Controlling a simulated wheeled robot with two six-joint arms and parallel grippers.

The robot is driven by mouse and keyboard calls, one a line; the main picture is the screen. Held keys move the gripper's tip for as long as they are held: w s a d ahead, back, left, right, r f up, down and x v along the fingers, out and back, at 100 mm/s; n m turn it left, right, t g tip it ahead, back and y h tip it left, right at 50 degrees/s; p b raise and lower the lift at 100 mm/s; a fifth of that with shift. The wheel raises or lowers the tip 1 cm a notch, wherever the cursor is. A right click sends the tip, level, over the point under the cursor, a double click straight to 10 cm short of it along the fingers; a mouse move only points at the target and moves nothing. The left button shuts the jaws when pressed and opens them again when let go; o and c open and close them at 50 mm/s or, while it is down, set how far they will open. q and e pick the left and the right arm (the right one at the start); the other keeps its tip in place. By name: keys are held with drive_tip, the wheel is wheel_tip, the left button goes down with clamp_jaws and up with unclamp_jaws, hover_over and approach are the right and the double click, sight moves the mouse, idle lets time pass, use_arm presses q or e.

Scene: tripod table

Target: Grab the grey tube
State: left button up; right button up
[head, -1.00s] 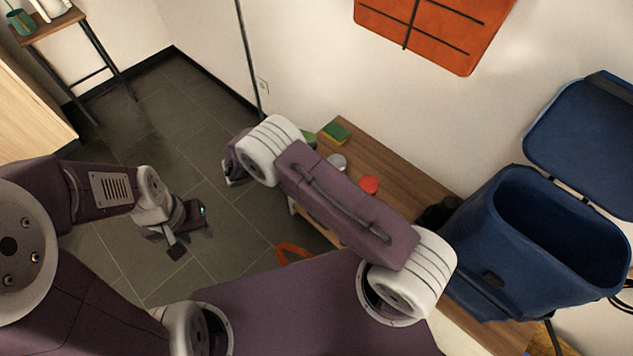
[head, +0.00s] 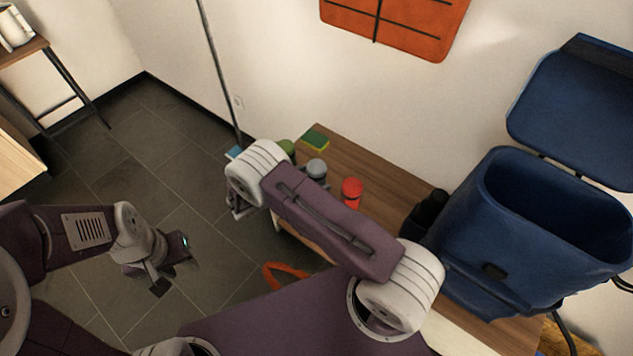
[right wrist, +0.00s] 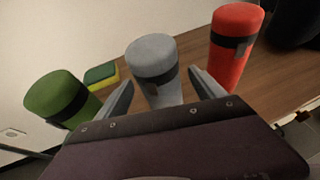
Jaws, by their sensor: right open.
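The grey tube (right wrist: 155,70) stands upright on a wooden surface, with a dark band below its top. In the right wrist view it is between the two fingers of my right gripper (right wrist: 162,88), which is open. I cannot tell whether either finger touches it. The tube's lower part is hidden behind the gripper body. In the head view the grey tube (head: 316,168) shows just beyond my right forearm, and that gripper is mostly hidden by its own arm. My left gripper (head: 174,276) hangs over the floor at the left, away from the tube.
A green tube (right wrist: 58,98) stands left of the grey one and a red tube (right wrist: 236,48) stands right. A green-yellow sponge (right wrist: 101,77) lies behind. The wooden bench (head: 385,183) runs along the wall towards an open blue bin (head: 470,235). A dark object (head: 428,211) stands beside the bin.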

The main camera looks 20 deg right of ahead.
sight(317, 165)
drive_tip(key=shift+x, duration=0.95)
clamp_jaws()
wheel_tip(317, 165, up, 10)
drive_tip(key=p, duration=0.3)
drive_tip(key=shift+p, duration=0.35)
